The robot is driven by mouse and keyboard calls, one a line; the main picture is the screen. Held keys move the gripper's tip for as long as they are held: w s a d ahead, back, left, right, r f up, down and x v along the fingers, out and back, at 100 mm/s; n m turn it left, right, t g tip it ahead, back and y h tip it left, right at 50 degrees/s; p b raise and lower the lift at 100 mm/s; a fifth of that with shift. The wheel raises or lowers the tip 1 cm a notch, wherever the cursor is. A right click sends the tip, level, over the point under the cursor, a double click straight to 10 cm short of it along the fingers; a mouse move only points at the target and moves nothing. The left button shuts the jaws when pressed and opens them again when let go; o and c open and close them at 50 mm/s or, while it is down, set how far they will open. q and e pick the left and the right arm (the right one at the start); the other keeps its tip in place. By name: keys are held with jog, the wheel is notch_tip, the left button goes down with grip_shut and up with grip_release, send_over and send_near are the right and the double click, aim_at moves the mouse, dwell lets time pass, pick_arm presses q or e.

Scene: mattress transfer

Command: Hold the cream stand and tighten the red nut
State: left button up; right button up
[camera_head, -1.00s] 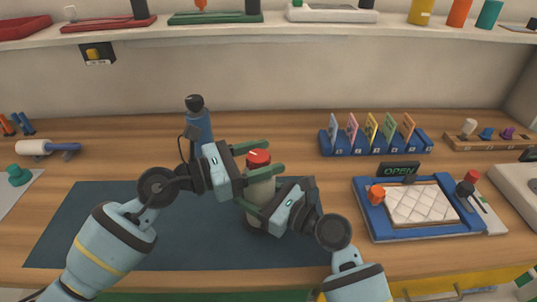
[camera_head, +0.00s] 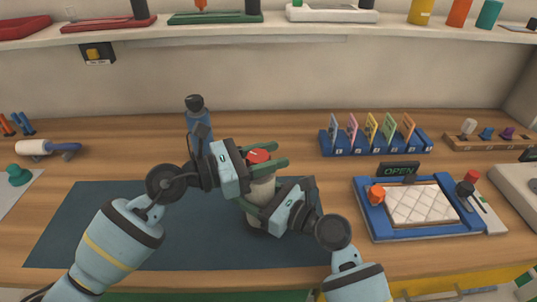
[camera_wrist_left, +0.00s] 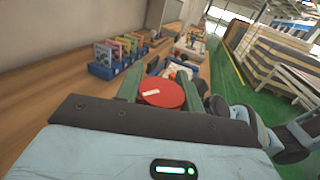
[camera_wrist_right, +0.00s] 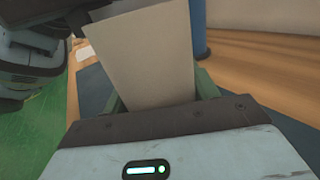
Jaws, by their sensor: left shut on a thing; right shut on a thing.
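The cream stand (camera_head: 262,188) stands upright on the dark blue mat, partly hidden by my grippers. The red nut (camera_head: 258,155) sits on its top, and it shows in the left wrist view (camera_wrist_left: 162,94) as a red disc with a pale mark. My left gripper (camera_head: 268,157) has its green fingers on either side of the nut, shut on it. My right gripper (camera_head: 254,198) is shut on the stand's body lower down. The stand fills the middle of the right wrist view (camera_wrist_right: 145,62), between the fingers.
A dark blue bottle-like thing (camera_head: 198,120) stands behind my left gripper. A blue rack with coloured cards (camera_head: 375,143) is at the back right. A blue tray with a small quilted mattress (camera_head: 420,205) lies at right. The mat (camera_head: 80,230) is clear at left.

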pick_arm(q)
jog(key=shift+m+g+h, duration=0.3)
jog(key=shift+m+g, duration=0.4)
jog(key=shift+g, duration=0.2)
pick_arm(e)
jog(key=shift+r, duration=0.2)
pick_arm(q)
jog(key=o, duration=1)
jog(key=shift+s, duration=0.1)
jog(key=v, duration=1.2)
pick_arm(e)
jog(key=o, duration=1.8)
jog(key=shift+c, duration=0.2)
jog(key=shift+f, duration=0.1)
